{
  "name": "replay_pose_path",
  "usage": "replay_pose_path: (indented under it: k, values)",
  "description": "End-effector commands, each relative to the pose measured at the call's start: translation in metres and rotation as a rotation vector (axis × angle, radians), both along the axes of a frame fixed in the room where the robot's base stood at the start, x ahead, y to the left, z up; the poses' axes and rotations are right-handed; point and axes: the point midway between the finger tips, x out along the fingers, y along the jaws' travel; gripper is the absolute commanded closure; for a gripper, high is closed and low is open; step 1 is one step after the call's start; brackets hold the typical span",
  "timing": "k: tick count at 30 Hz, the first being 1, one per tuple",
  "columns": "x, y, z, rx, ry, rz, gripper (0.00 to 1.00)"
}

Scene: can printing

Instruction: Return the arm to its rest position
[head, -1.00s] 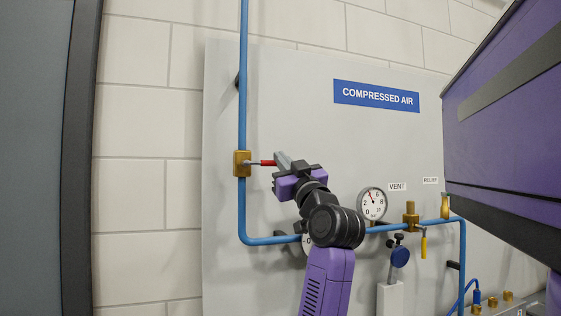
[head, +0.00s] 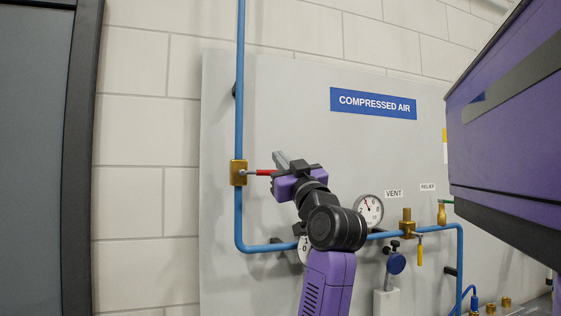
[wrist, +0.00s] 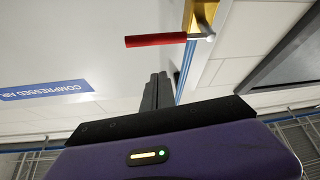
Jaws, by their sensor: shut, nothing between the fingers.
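My gripper (head: 281,159) is in front of the grey panel, its fingers together and empty, pointing up and left in the head view. The brass valve (head: 239,173) on the vertical blue pipe has a red handle (head: 264,172) that points right, across the pipe. The gripper is just right of the handle, and overlaps its right end in the head view. In the wrist view the closed fingers (wrist: 158,91) stop short of the red handle (wrist: 155,40), with a visible gap between them.
Blue pipe (head: 262,248) runs low along the panel (head: 290,100). A dark door frame (head: 83,150) stands at the left.

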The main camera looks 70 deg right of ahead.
Motion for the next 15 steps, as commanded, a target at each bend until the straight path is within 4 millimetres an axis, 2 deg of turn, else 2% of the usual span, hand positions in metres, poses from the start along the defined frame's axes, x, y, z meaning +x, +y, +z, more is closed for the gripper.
replay_pose_path:
  k: [1,7,15]
  values:
    - [-0.006,0.006,-0.009,-0.002,-0.002,-0.002,1.0]
    - [-0.026,0.029,-0.026,-0.002,-0.002,-0.002,1.0]
    - [-0.04,0.045,-0.036,-0.001,-0.002,-0.001,1.0]
